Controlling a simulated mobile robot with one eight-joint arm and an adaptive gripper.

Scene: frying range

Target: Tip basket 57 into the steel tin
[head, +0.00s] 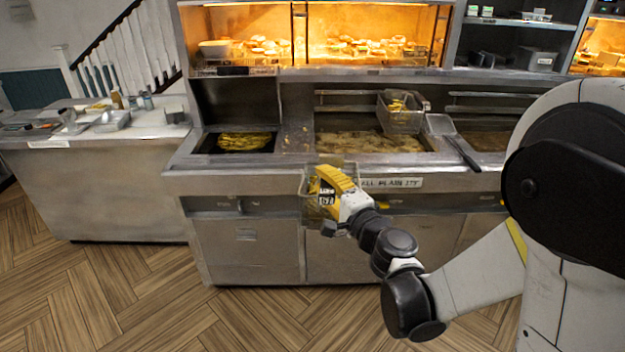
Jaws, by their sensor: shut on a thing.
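My gripper (335,203) is low in front of the range, at the front edge of the counter. It is shut on a yellow part with a dark label, seemingly the handle of a wire basket (306,200). The label is too small to read surely, but may end in 57. The basket hangs before the cabinet front, largely hidden behind the yellow part and my gripper; its contents do not show clearly. A steel tin (112,122) lies on the left counter, well left of my gripper; I cannot tell whether it is the task's tin.
A second basket (402,118) with chips sits above the frying oil (370,143). A dark well (205,143) at left holds yellow chips. A scoop (440,124) lies right of the oil. Lit food cabinets stand behind. The wooden floor (130,300) in front is clear.

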